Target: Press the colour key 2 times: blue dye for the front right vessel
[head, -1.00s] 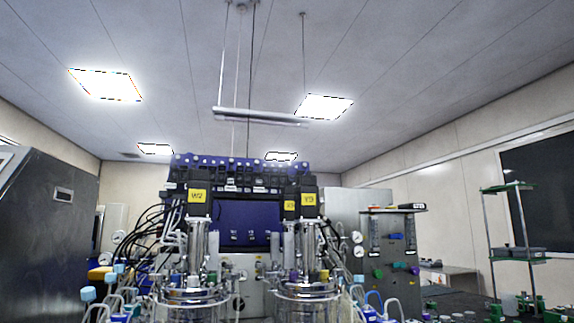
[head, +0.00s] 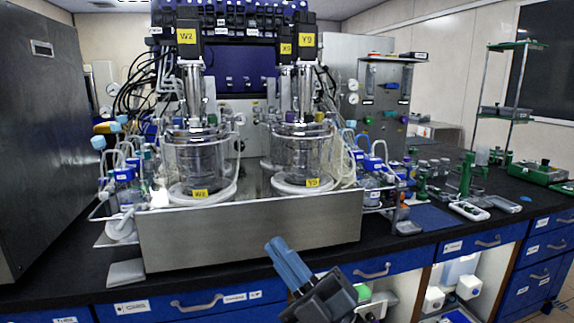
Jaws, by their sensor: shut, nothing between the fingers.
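The front right vessel (head: 303,155) is a clear glass cylinder with a metal lid, standing in the steel-fronted unit. It carries a yellow label (head: 313,183) that seems to read Y9, matching the one on its motor (head: 306,40). The front left vessel (head: 183,160) is labelled W2. My gripper (head: 274,246) is at the bottom middle, its blue-grey fingers shut and empty. It shows in front of the steel panel (head: 200,240), below and left of the front right vessel. I cannot make out a colour key or blue dye label.
Bottles and tubes crowd both sides of the unit. A white handheld device (head: 469,210) lies on the black bench (head: 440,230) to the right. Blue drawers (head: 215,302) with handles run below the bench edge.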

